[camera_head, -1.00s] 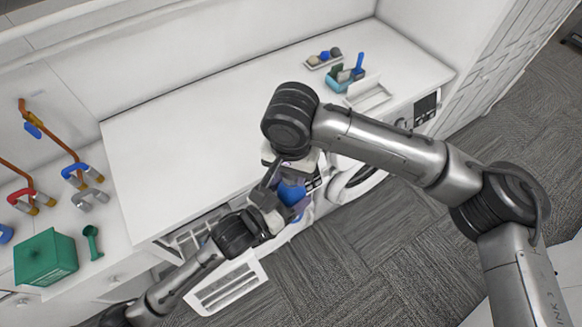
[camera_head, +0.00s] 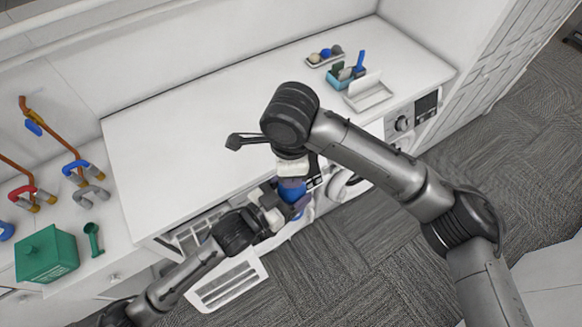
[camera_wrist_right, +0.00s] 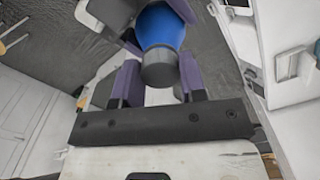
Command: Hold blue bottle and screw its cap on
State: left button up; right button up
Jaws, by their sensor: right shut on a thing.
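The blue bottle (camera_head: 292,190) is in front of the counter edge in the head view. My left gripper (camera_head: 284,197) is shut around it from the lower left. In the right wrist view the blue bottle (camera_wrist_right: 160,27) is at the top, between the left gripper's purple pads. A dark grey cap (camera_wrist_right: 158,68) sits at the bottle's near end. My right gripper (camera_wrist_right: 160,80) is shut on the cap, one purple finger on each side. In the head view the right fingers are largely hidden under my wrist. Whether the cap's thread is engaged cannot be seen.
The white counter (camera_head: 180,120) is mostly clear. At its back right are a tray of small balls (camera_head: 324,56), a light blue caddy (camera_head: 343,78) and a white tray (camera_head: 369,93). A green box (camera_head: 46,255) and pipe pieces are at the left. An open vent panel (camera_head: 226,286) lies below.

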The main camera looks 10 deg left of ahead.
jog(key=m, duration=0.3)
jog(key=o, duration=0.9)
jog(key=shift+r, duration=2.25)
jog(key=shift+r, duration=0.1)
jog(key=shift+c, duration=0.3)
